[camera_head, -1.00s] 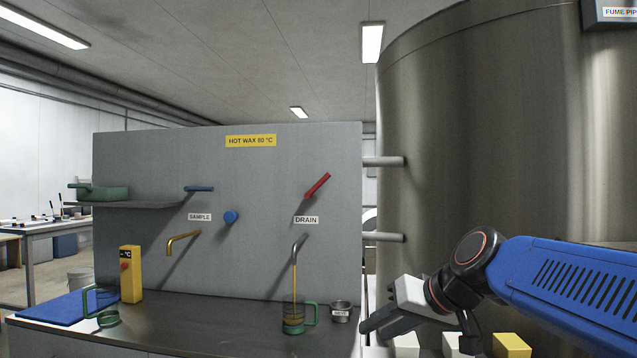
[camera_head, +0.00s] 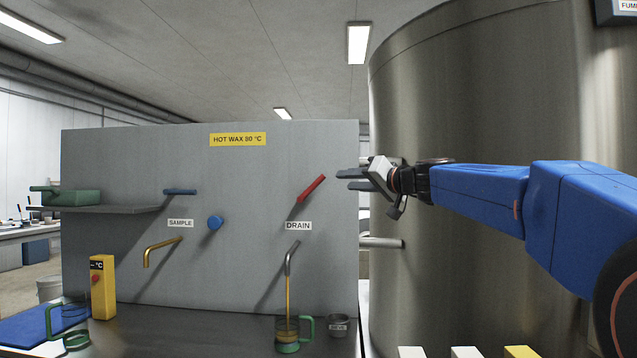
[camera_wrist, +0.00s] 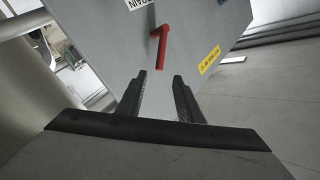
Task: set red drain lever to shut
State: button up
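The red drain lever (camera_head: 312,189) is on the grey panel above the DRAIN label (camera_head: 298,226). It is tilted, its upper end to the right. Below it the drain spout (camera_head: 291,258) lets a thin amber stream run into a glass with a green base and handle (camera_head: 288,333). My gripper (camera_head: 352,180) is open and empty, just right of the lever and apart from it. In the wrist view the red lever (camera_wrist: 161,48) shows ahead of and between the two fingers (camera_wrist: 161,84).
The blue sample lever (camera_head: 180,191), blue knob (camera_head: 215,222) and sample spout (camera_head: 160,250) are further left on the panel. A yellow temperature box (camera_head: 103,287) and a small metal cup (camera_head: 338,325) stand on the bench. A large steel tank (camera_head: 470,270) rises on the right.

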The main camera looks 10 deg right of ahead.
aim_at(321, 181)
jog(key=x, duration=1.4)
jog(key=shift+w, duration=0.1)
grip_shut()
